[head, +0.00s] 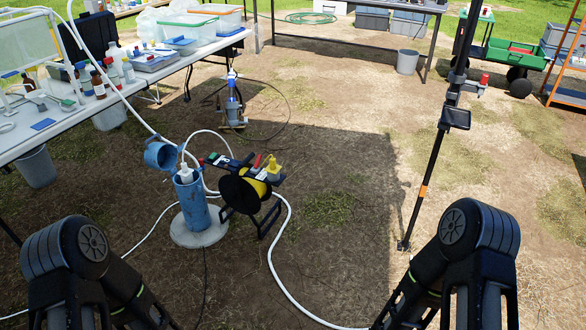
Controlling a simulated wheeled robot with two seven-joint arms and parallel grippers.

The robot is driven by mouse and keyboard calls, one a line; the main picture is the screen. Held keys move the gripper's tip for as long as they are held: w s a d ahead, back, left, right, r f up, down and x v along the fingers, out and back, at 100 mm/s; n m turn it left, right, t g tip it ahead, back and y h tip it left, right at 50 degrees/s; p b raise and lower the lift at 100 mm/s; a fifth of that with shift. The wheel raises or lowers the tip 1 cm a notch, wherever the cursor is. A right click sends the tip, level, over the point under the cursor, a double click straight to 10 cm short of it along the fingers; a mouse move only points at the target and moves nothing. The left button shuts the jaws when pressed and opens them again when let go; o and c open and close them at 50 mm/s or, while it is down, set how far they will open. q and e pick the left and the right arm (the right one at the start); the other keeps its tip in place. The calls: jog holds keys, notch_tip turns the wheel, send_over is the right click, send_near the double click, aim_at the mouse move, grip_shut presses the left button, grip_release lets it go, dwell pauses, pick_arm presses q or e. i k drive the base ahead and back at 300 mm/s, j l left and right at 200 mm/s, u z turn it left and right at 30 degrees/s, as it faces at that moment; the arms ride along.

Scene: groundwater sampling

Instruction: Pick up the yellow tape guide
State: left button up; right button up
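A yellow piece that looks like the tape guide (273,167) stands upright on the right end of the dark top bar of a tape reel. The tape reel (240,192) has a black drum, yellow tape and a black frame, and stands on the ground beside a blue well pipe (192,203). A red part shows just left of the yellow piece. Both my arms reach into the bottom of the view, left and right, well short of the reel. Neither gripper's fingertips show.
The blue pipe rises from a round concrete pad (199,231), its blue cap (160,155) tilted open. A white hose (283,264) runs along the ground right of the reel. A black pole (422,190) stands at right. A cluttered white table (150,77) is at left.

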aim_at(273, 167)
jog(key=i+l+z, duration=0.2)
jog(key=i, duration=1.2)
jog(key=i+l+z, duration=0.25)
jog(key=i, duration=1.15)
